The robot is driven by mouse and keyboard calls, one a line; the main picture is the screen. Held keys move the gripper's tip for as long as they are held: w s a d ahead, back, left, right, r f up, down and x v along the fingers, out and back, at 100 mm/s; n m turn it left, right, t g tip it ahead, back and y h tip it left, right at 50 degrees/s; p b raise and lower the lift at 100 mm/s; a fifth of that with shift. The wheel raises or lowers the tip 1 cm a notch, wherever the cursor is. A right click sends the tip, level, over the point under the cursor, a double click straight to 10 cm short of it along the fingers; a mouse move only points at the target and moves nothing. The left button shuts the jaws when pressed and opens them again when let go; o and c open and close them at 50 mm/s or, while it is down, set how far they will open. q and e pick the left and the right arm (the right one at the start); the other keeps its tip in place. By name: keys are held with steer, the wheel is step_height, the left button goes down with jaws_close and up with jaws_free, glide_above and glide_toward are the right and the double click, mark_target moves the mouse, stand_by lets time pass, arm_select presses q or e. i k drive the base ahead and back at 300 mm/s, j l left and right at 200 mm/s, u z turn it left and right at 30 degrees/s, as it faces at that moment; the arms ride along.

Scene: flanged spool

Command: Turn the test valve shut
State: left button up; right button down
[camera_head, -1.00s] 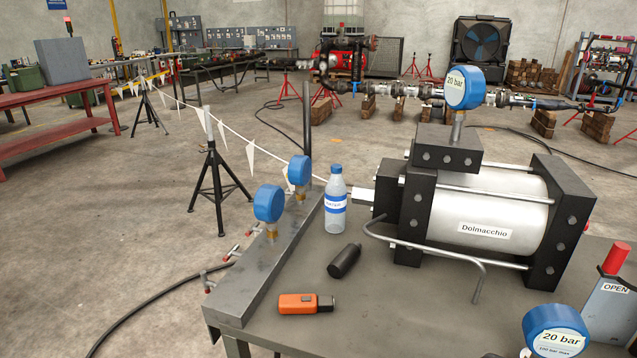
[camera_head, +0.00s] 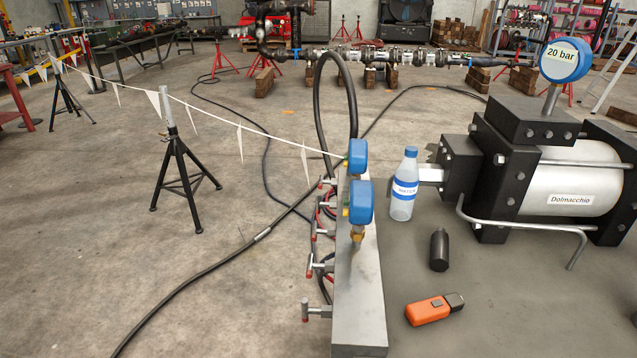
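A long grey manifold block (camera_head: 360,305) stands along the left edge of the grey table. Several small T-handled valves with red tips stick out of its left side, the nearest one (camera_head: 307,309) at the front. Another valve handle (camera_head: 312,265) is just behind it. No label on these valves is readable, so I cannot tell which is the test valve or how far it is turned. Two blue gauges, the nearer (camera_head: 361,202) and the farther (camera_head: 357,156), stand on the manifold with their faces turned away. Neither of my grippers is in view.
On the table are a water bottle (camera_head: 404,188), a black cylinder (camera_head: 439,250), an orange device (camera_head: 433,309) and the Dolmacchio pump (camera_head: 578,185) with a 20 bar gauge (camera_head: 566,58). A black stand (camera_head: 181,170) holds a flagged line left of the manifold. Hoses cross the floor.

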mark_target(321, 181)
steer(key=j+z, duration=0.4)
steer(key=i+j+z, duration=0.1)
steer(key=z, duration=0.3)
steer(key=j+z, duration=0.4)
steer(key=i+j+z, duration=0.1)
steer(key=z, duration=0.35)
steer(key=j+z, duration=0.4)
steer(key=l, duration=0.1)
